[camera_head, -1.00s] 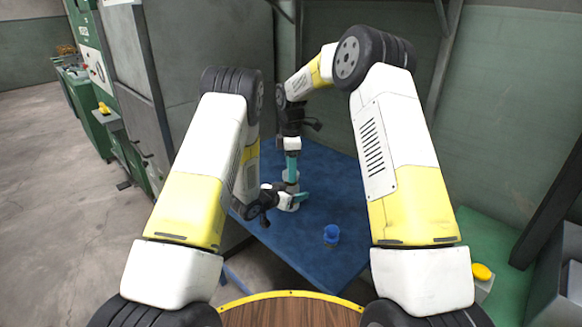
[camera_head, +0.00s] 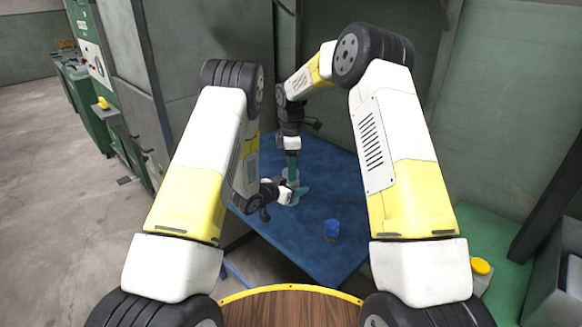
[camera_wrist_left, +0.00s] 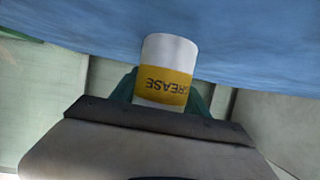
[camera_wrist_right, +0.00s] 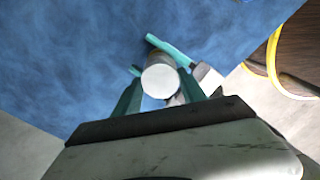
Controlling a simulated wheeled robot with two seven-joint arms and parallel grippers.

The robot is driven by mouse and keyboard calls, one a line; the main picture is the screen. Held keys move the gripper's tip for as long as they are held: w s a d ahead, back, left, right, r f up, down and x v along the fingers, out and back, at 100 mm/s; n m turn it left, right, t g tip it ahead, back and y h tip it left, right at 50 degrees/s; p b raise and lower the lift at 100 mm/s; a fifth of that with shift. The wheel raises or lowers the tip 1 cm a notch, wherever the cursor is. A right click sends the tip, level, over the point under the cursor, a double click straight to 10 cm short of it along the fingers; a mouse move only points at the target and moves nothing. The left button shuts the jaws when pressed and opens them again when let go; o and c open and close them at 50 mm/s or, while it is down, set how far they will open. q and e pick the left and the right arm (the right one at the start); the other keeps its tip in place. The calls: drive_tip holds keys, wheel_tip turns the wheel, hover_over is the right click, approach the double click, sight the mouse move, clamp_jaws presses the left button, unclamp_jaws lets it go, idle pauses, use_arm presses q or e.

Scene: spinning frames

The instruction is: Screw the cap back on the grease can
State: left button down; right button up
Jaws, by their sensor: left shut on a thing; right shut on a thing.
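My right gripper (camera_head: 291,168) points down from above the can. In the right wrist view, a round white top (camera_wrist_right: 160,80), apparently the cap, sits between its teal fingers, which are shut on it. It lines up with the can below; whether the cap is seated on the can cannot be told.
A blue cup-like object (camera_head: 331,229) stands on the blue table (camera_head: 325,262), nearer me and to the right. The tabletop around it is clear. Grey-green walls stand close behind the table. A wooden round surface (camera_head: 290,310) with a yellow rim is in front.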

drive_tip(key=shift+f, duration=0.6)
idle(0.3)
drive_tip(key=o, duration=1.4)
drive_tip(key=shift+r, duration=2.3)
drive_tip(key=shift+c, duration=0.3)
drive_tip(key=n, duration=0.2)
drive_tip(key=r+n, duration=0.1)
drive_tip(key=n, duration=0.3)
drive_tip(key=shift+r, duration=0.3)
drive_tip(key=n, duration=0.2)
drive_tip(key=r+n, duration=0.1)
drive_tip(key=n, duration=0.3)
drive_tip(key=shift+r, duration=0.25)
drive_tip(key=shift+f, duration=0.1)
drive_tip(key=shift+a+f, duration=0.1)
drive_tip(key=shift+f, duration=3.8)
